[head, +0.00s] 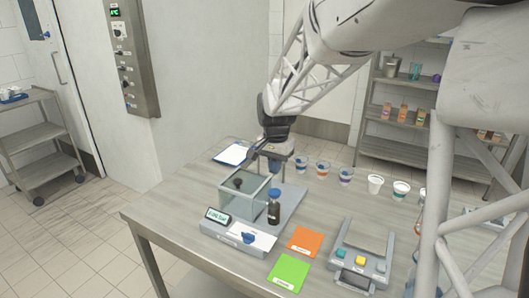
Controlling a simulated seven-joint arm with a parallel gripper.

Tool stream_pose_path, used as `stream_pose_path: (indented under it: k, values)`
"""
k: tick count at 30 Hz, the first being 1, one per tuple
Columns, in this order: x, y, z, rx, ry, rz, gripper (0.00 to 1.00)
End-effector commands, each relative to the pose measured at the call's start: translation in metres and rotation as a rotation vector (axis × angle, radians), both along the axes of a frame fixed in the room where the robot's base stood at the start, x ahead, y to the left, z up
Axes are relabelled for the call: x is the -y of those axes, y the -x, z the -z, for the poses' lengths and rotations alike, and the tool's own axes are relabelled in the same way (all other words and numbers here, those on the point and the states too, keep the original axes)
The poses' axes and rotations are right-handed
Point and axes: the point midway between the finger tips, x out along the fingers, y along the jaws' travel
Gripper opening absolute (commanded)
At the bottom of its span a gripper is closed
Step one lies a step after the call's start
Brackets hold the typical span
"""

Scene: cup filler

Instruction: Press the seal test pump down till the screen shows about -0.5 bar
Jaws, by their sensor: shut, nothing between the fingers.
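The seal tester is a grey base (286,208) with a clear tank (231,194) on it. A dark upright cylinder with a blue top (273,207), apparently the pump, stands at the tank's front right. A small screen (218,215) faces front left; its digits are too small to read. My gripper (262,154) is shut and empty, above and behind the tank's back right side. It looks apart from the pump's blue top. The exact gap and the fingertips are hard to make out. A small dark thing (238,183) shows at the tank.
A blue knob (248,237) sits on a white plate at the tester's front. Orange (305,241) and green (288,273) cards lie to the right and front. A grey button device (359,255) stands at the right. Several cups (346,176) line the back.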

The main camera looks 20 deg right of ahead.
Motion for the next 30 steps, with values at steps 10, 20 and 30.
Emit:
stream_pose_path:
  k: [10, 20, 30]
  values:
    - [0.000, 0.001, 0.050, -0.001, 0.000, 0.000, 0.00]
    - [0.000, 0.001, 0.068, 0.000, 0.000, 0.000, 0.00]
    - [0.000, 0.001, 0.069, 0.000, 0.000, 0.000, 0.00]
